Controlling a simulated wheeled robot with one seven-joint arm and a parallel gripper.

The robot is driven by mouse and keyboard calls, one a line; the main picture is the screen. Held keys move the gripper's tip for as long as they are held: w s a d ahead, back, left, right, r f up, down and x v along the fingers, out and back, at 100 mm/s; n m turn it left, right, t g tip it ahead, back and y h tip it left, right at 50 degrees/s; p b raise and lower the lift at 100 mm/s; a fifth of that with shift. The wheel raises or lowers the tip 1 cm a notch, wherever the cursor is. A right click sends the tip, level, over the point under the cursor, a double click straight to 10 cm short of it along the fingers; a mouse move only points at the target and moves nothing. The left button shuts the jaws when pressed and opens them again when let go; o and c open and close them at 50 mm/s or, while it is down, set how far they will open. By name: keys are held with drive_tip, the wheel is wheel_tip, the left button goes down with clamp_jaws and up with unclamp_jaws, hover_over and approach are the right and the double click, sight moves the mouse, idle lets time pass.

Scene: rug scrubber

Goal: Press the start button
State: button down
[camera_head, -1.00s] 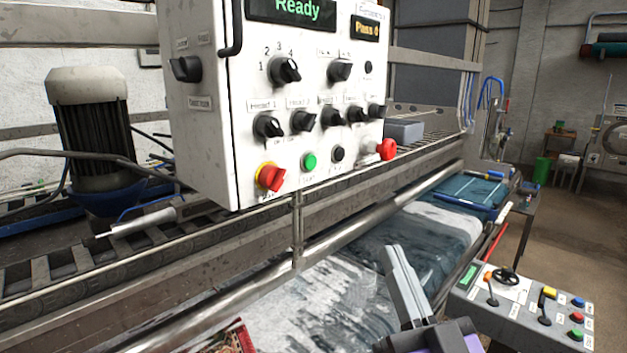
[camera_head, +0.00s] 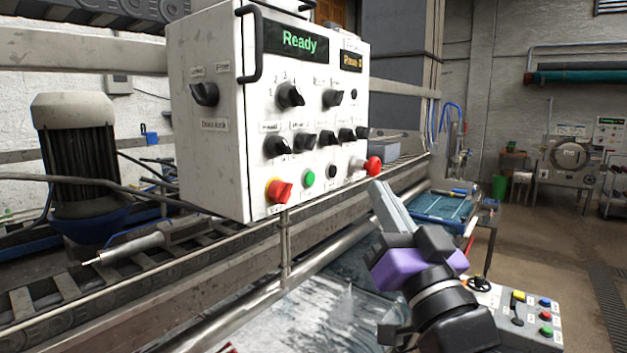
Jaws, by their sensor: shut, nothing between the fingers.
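The white control box (camera_head: 220,160) stands left of centre with a "Ready" display (camera_head: 298,41) at its top. A green button (camera_head: 309,178) sits in its bottom row, between a red emergency knob with a yellow collar (camera_head: 278,190) and a black button (camera_head: 332,171). A red mushroom knob (camera_head: 373,166) is at the row's right end. The button labels are too small to read. My gripper (camera_head: 377,186) is shut and empty, right of and slightly below the green button in the picture, apart from it. Its fingers point up and left.
A lower control panel (camera_head: 530,312) with coloured buttons is at the lower right. A metal rail (camera_head: 330,248) runs diagonally below the box, above a wet rug (camera_head: 300,325). A motor (camera_head: 80,150) stands at the left. Open floor lies to the right.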

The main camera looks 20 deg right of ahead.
sight(309, 178)
drive_tip(key=shift+a, duration=0.1)
drive_tip(key=w+a+b, duration=0.1)
drive_tip(key=w+a, duration=0.4)
drive_tip(key=w, duration=0.2)
idle(0.5)
drive_tip(key=shift+w+a, duration=0.1)
idle(1.9)
drive_tip(key=shift+w+a, duration=0.2)
drive_tip(key=shift+w, duration=0.1)
